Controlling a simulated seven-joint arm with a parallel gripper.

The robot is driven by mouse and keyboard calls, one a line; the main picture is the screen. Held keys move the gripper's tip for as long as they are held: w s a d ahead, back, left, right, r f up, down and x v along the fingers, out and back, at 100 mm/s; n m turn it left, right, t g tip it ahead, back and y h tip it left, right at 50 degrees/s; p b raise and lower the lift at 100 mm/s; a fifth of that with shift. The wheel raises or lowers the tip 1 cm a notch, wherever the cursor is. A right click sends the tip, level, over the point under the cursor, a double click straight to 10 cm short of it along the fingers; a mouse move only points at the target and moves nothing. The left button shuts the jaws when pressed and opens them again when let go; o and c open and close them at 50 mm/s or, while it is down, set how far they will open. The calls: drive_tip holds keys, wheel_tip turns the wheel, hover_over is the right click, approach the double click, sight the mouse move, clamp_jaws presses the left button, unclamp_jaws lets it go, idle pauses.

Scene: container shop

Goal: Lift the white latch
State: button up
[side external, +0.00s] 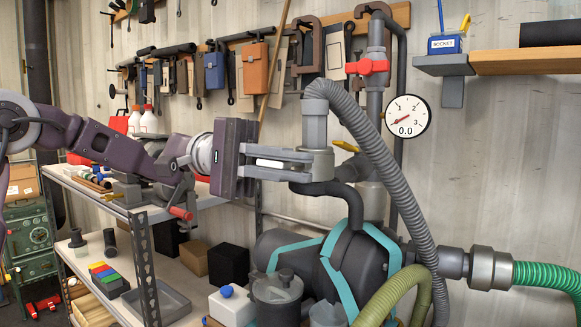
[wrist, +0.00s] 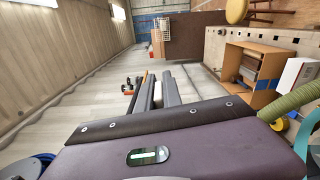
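My gripper (side external: 308,166) reaches in from the left, level, with its two grey fingers one above the other. Its tips are close beside the grey pipe fitting (side external: 315,126) under the ribbed hose; I cannot tell whether they touch it. A pale white strip (side external: 270,163) shows in the narrow gap between the fingers. It may be the white latch, but I cannot tell whether it is gripped. In the wrist view my fingers (wrist: 160,78) lie close together with a slim gap. No other white latch is clear there.
A small yellow lever (side external: 344,146) and a red valve handle (side external: 367,66) are right of my gripper. The grey ribbed hose (side external: 375,150) curves down beside the fitting. A dark pump with teal bands (side external: 335,262) stands below. A round gauge (side external: 408,116) hangs on the wall.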

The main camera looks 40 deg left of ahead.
sight(261, 161)
drive_tip(key=o, duration=0.4)
drive_tip(key=shift+a, duration=0.15)
drive_tip(key=a, duration=0.7)
drive_tip(key=shift+d, duration=0.1)
